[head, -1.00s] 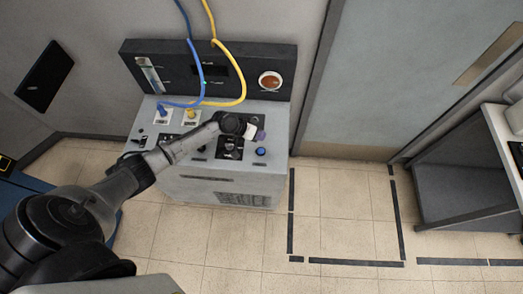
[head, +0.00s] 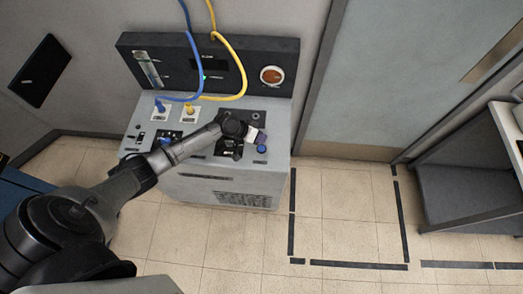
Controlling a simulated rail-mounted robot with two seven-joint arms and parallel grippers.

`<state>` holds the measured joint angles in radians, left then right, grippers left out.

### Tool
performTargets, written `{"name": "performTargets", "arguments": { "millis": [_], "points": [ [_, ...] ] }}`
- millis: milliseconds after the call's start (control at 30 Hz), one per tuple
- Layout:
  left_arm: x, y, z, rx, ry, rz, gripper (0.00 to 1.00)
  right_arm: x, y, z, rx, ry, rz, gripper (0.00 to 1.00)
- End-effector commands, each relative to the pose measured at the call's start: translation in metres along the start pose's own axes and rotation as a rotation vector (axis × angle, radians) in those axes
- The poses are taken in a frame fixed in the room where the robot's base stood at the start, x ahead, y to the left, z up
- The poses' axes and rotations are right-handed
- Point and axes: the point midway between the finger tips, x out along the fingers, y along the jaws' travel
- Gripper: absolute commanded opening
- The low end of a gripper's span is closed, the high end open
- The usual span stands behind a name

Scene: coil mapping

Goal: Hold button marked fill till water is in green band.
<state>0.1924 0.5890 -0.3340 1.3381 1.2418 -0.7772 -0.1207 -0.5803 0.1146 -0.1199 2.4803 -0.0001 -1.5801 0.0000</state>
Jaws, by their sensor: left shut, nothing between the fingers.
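A grey machine (head: 282,180) with a dark upright back panel (head: 291,52) stands against the wall. A slanted sight gauge (head: 149,68) is on the panel's left; its water level and any green band are too small to tell. A blue button (head: 262,149) sits at the right of the machine's top. A second blue or purple piece shows just above it, close to my gripper. My left gripper (head: 257,136) is shut and empty, over the right part of the top, beside the blue button. I cannot tell whether it touches anything. Button labels are unreadable. My right gripper is not in view.
A blue hose (head: 196,60) and a yellow hose (head: 232,50) hang from above and plug into the machine's top. A round orange dial (head: 271,75) is on the back panel. The tiled floor (head: 345,215) at the right is clear, with dark tape lines.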

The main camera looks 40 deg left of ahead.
Motion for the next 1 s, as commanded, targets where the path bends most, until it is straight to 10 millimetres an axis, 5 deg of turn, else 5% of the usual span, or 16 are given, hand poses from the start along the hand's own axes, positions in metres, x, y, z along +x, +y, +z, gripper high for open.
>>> {"name": "performTargets", "arguments": {
  "millis": [300, 1000],
  "points": [
    [0.026, -0.019, 0.019, 0.001, 0.000, 0.000, 0.00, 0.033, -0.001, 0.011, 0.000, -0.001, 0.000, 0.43],
    [0.028, -0.020, 0.020, 0.001, 0.000, 0.000, 0.00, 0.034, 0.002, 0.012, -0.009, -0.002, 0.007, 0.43]
  ]
}}
